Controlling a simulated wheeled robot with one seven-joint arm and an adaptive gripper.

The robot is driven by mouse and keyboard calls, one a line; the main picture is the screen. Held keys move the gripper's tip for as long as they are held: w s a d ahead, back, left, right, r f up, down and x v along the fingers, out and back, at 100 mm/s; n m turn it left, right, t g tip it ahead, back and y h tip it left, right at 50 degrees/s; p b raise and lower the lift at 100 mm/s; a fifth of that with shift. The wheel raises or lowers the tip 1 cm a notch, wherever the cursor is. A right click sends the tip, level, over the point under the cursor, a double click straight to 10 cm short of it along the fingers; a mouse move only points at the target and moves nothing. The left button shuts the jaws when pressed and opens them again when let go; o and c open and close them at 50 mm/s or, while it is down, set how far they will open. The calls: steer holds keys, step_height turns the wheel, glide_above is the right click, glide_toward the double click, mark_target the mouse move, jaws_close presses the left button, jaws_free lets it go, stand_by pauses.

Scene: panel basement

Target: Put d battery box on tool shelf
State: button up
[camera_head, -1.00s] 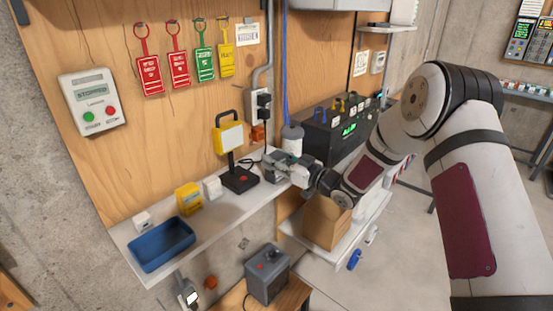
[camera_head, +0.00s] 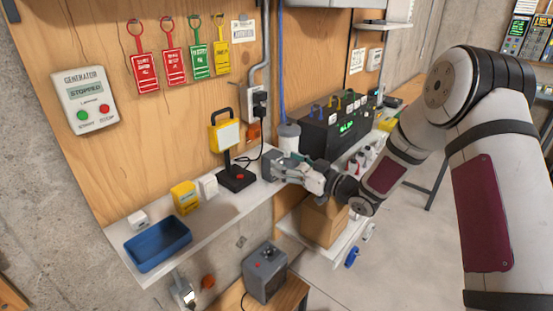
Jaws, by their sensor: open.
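A small yellow box (camera_head: 185,197) stands on the white wall shelf (camera_head: 215,213), between two small white items; its label is too small to read, so I cannot tell whether it is the D battery box. Another yellow item (camera_head: 389,124) shows partly behind my arm, beside the black power unit; it is also unclear. I cannot tell which shelf is the tool shelf. My gripper (camera_head: 270,166) is open at the right end of the white wall shelf, to the right of the black-based work lamp (camera_head: 236,178). No held object shows in it; its fingertips are small in view.
A blue tray (camera_head: 158,245) sits at the shelf's left end. A black power unit (camera_head: 335,130) and a white cylinder (camera_head: 289,137) are behind my gripper. A cardboard box (camera_head: 322,222) stands on a lower shelf, and a grey box (camera_head: 265,272) stands below.

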steer(key=s+d+r+m+h, duration=0.3)
steer(key=s+d+r+h, duration=0.2)
steer(key=d+r+h, duration=0.3)
steer(key=s+d+r+m+h, duration=0.3)
steer(key=s+d+r+h, duration=0.3)
steer(key=d, duration=0.5)
steer(key=s+r+m+g, duration=0.1)
steer(key=s+m+g, duration=0.3)
steer(key=s, duration=2.5)
steer(key=shift+r+g, duration=0.3)
steer(key=shift+g, duration=0.4)
steer(key=shift+a, duration=0.1)
steer(key=shift+c, duration=0.5)
